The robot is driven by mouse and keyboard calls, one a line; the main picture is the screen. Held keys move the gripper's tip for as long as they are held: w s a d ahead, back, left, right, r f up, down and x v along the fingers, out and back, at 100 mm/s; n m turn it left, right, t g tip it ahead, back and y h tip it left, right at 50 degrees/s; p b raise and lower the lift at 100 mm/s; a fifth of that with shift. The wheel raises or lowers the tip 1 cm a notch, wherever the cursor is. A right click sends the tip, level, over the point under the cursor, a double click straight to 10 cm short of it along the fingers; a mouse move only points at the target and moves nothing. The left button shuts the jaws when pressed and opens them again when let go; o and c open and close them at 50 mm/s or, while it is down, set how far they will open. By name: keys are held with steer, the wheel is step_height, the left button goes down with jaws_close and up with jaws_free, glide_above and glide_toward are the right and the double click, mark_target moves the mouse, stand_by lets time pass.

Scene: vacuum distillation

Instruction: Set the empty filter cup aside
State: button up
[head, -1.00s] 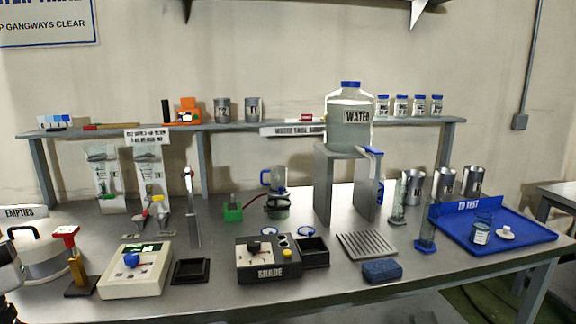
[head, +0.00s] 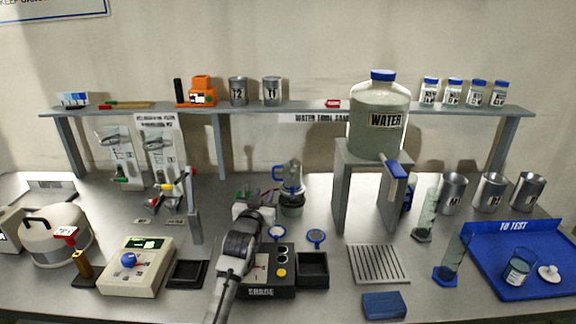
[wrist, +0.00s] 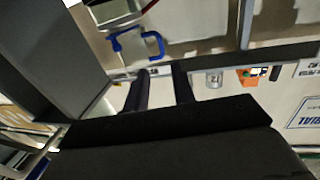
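The filter cup (head: 292,177), clear with a blue handle on its left, stands upright on a dark round vessel (head: 292,207) near the middle of the bench. Its contents are too small to make out. My gripper (head: 252,212) reaches in from the front, just left of and in front of the cup; its fingers are hard to see in the head view. In the wrist view, the gripper (wrist: 158,74) has two dark fingers spread apart with nothing between them. A blue-handled clear cup (wrist: 128,48) shows beyond the fingertips, apart from them.
The control box (head: 262,290) lies under my forearm, with a black open tray (head: 313,272) at its right. The water jug (head: 376,145) stands on a grey stand (head: 342,190) right of the cup. A drain rack (head: 378,264) and blue sponge (head: 384,305) lie front right. The shelf (head: 300,112) runs behind.

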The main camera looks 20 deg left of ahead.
mark_target(274, 176)
steer(key=w, duration=0.7)
steer(key=w+a+b, duration=0.1)
steer(key=w, duration=0.3)
steer(key=shift+w, duration=0.3)
steer(key=shift+w+a+r, duration=0.1)
steer(key=shift+w+r, duration=0.05)
steer(key=shift+w, duration=0.65)
steer(key=shift+c, duration=0.5)
jaws_close()
steer(key=shift+b, duration=0.3)
